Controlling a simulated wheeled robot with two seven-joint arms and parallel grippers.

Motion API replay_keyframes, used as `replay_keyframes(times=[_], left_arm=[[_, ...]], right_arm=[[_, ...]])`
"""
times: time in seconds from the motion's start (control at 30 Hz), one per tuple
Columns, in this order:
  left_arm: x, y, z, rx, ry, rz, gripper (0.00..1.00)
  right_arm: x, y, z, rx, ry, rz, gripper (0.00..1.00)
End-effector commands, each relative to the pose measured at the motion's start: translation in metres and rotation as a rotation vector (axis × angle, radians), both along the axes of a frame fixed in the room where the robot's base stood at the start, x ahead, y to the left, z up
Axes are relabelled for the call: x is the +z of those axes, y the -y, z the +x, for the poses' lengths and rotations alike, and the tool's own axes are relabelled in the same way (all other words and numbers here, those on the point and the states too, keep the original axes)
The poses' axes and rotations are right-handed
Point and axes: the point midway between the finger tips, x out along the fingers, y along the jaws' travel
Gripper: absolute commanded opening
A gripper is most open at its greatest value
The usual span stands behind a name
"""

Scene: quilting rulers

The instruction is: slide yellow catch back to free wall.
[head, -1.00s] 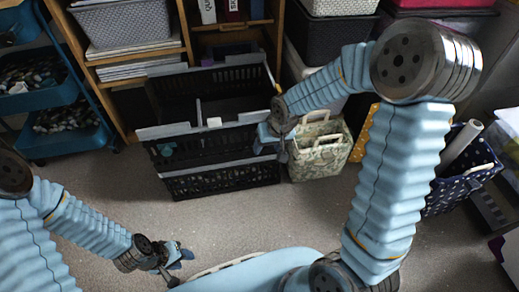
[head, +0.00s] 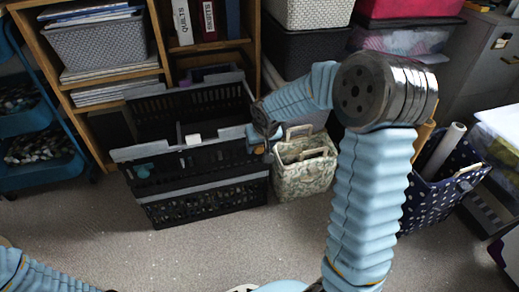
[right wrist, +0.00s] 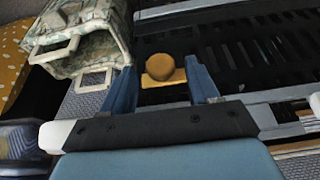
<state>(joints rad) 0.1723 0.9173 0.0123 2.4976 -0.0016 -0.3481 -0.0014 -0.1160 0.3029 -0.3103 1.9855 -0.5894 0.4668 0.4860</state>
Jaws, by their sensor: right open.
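The yellow catch (right wrist: 163,70), a round knob on a flat plate, shows in the right wrist view against the black slatted crate. My right gripper (right wrist: 159,66) is open, with one blue finger on each side of the catch. I cannot tell whether either finger touches it. In the head view my right gripper (head: 262,138) is at the right side of the black crate (head: 205,203), and the catch is not clear there. The crate has grey rims and an inner divider. Only part of my left arm shows at the lower left; its gripper is out of view.
A patterned bag (head: 304,170) stands close to the crate's right side. A wooden shelf (head: 165,75) is behind the crate. A blue cart (head: 45,150) stands at left, a dotted bin (head: 435,190) at right. The carpet (head: 200,255) in front is clear.

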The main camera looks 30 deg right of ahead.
Motion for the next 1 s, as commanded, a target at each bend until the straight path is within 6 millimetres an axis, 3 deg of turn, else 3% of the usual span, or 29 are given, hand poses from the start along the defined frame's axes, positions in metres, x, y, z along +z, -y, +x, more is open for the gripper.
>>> replay_keyframes(times=[0.1, 0.43, 0.8, 1.0], left_arm=[[-0.0025, -0.0001, 0.0001, 0.0, 0.001, 0.0, 0.43], [-0.0024, -0.0001, 0.0001, 0.0, 0.001, 0.0, 0.43], [-0.0024, -0.0001, 0.0001, 0.0, 0.001, 0.0, 0.43], [-0.0028, -0.0001, 0.0001, 0.0, 0.001, 0.0, 0.43]], right_arm=[[-0.0097, 0.0006, 0.0034, 0.001, -0.001, 0.0, 0.6], [-0.0117, 0.0007, 0.0047, 0.001, 0.0, 0.001, 0.58], [-0.0115, 0.0007, 0.0045, 0.001, 0.0, 0.001, 0.02], [-0.0118, 0.0003, 0.0046, 0.001, 0.0, 0.001, 0.0]])
